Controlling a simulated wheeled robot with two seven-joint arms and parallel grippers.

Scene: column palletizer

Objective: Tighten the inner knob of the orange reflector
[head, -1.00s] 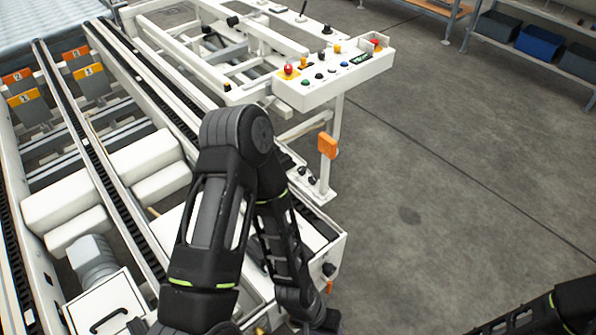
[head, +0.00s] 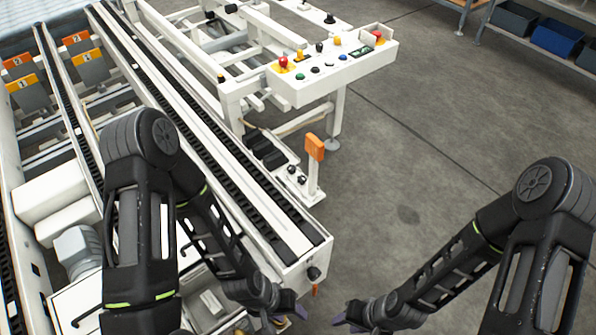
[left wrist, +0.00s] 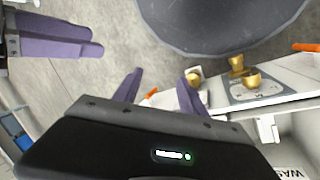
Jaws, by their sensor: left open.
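The orange reflector (head: 315,147) stands upright on a short post beside the conveyor end in the head view. Two small dark knobs, the upper knob (head: 292,170) and the lower knob (head: 301,180), sit on the plate at its foot. My left gripper (head: 286,314) is low in front of the conveyor end, apart from the reflector. In the left wrist view its purple fingers (left wrist: 160,76) are spread with nothing between them. Brass-coloured knobs (left wrist: 252,81) show beyond them. My right gripper (head: 347,318) is near the left one; its finger gap is unclear.
The control panel (head: 330,72) with coloured buttons stands behind the reflector. Grey floor (head: 420,190) is open to the right. Blue bins (head: 560,36) sit on a far shelf.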

